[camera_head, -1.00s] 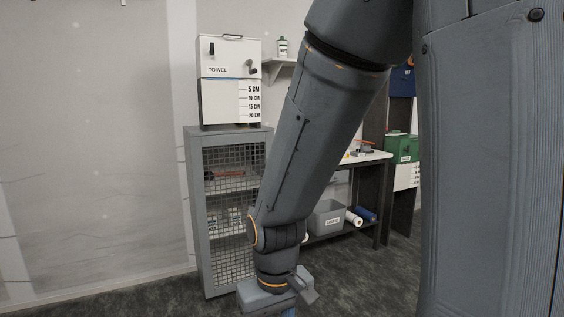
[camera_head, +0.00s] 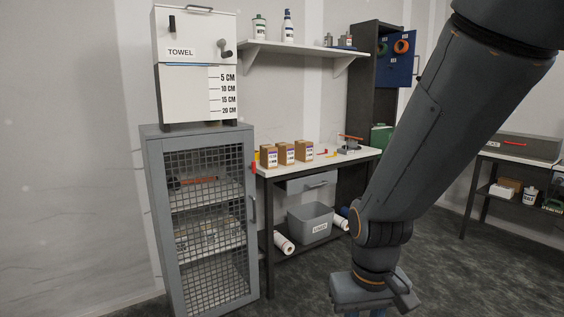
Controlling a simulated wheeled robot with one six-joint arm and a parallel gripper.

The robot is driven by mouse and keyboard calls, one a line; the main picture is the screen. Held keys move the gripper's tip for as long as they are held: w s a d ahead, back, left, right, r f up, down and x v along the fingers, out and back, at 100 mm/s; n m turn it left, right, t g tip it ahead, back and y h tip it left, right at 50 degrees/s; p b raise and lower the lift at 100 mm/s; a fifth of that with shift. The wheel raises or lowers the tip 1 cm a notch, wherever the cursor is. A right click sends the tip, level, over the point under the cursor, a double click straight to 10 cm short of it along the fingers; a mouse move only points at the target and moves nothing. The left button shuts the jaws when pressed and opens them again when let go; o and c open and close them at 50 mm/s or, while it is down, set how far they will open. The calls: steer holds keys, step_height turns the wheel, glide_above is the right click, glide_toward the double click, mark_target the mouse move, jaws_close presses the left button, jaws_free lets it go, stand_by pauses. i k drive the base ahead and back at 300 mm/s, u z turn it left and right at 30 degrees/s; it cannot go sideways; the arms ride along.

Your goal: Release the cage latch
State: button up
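The cage is a grey cabinet (camera_head: 152,190) with a wire-mesh door (camera_head: 205,265), standing at left centre. The door looks shut. A grey bar handle (camera_head: 254,208) is on the door's right edge. A small red piece (camera_head: 254,168) shows above it near the bench edge; I cannot tell if it is the latch. My gripper (camera_head: 376,312) is at the bottom of the view, right of the cage and apart from it. It points down, its fingertips are cut off by the frame edge, and I cannot tell if it is open.
A towel dispenser (camera_head: 185,95) stands on the cage. A bench (camera_head: 330,164) beside it carries several brown boxes (camera_head: 286,153). A grey bin (camera_head: 311,222) and white rolls (camera_head: 284,243) sit below. Dark floor in front of the cage is clear.

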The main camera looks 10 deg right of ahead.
mark_target(253, 167)
steer(key=u, duration=0.25)
steer(key=i, duration=1)
steer(key=u, duration=0.6)
